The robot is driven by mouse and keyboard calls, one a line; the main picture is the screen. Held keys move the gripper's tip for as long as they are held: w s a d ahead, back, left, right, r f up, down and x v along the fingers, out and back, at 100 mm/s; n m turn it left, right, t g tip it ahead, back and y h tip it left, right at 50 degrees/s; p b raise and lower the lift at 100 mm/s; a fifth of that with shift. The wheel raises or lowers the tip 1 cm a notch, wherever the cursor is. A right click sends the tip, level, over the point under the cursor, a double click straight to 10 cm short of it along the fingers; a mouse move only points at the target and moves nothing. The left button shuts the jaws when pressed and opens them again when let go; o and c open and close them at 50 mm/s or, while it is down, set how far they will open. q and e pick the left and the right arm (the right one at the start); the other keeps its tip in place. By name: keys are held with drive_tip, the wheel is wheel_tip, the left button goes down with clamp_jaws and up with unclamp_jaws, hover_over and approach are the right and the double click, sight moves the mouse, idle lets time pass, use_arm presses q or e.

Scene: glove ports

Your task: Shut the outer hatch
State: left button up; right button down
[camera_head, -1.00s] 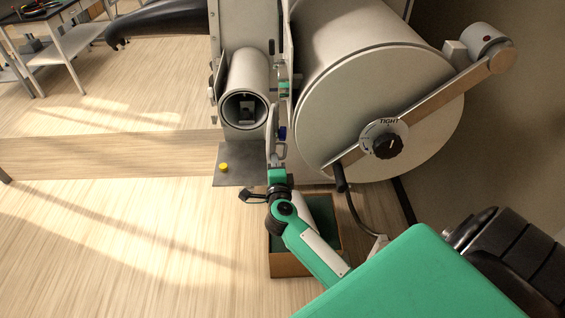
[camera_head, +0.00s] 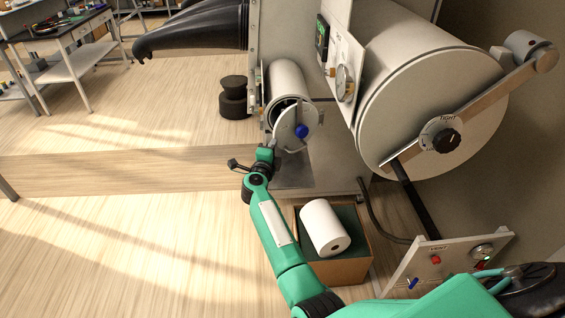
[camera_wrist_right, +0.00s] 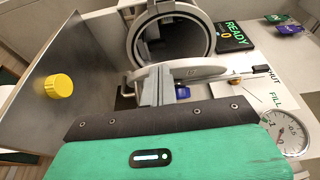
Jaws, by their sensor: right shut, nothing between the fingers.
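The outer hatch (camera_head: 289,127) is a pale round plate with a blue knob (camera_head: 302,131), at the front of a small horizontal tube (camera_head: 287,80) in the head view. It stands ajar. In the right wrist view the hatch (camera_wrist_right: 205,71) is nearly edge-on, and the tube's open mouth (camera_wrist_right: 170,40) shows behind it with a gap. My right gripper (camera_head: 265,152) is shut and empty, at the hatch's lower left in the head view. In the wrist view its fingers (camera_wrist_right: 157,85) are close against the hatch; contact is not certain. My left gripper is out of view.
A large drum with a TIGHT dial (camera_head: 440,137) and bar stands at right. An open box (camera_head: 345,270) holding a white roll (camera_head: 325,226) is below. A panel marked VENT (camera_head: 455,255) is at lower right. A yellow knob (camera_wrist_right: 58,86) is beside the gripper.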

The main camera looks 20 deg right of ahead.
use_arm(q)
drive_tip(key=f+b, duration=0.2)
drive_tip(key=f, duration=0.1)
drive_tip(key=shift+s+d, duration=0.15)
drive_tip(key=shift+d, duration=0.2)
use_arm(e)
drive_tip(key=w, duration=0.5)
drive_tip(key=shift+w+f, duration=0.1)
drive_tip(key=shift+w, duration=0.3)
drive_tip(key=shift+a, duration=0.1)
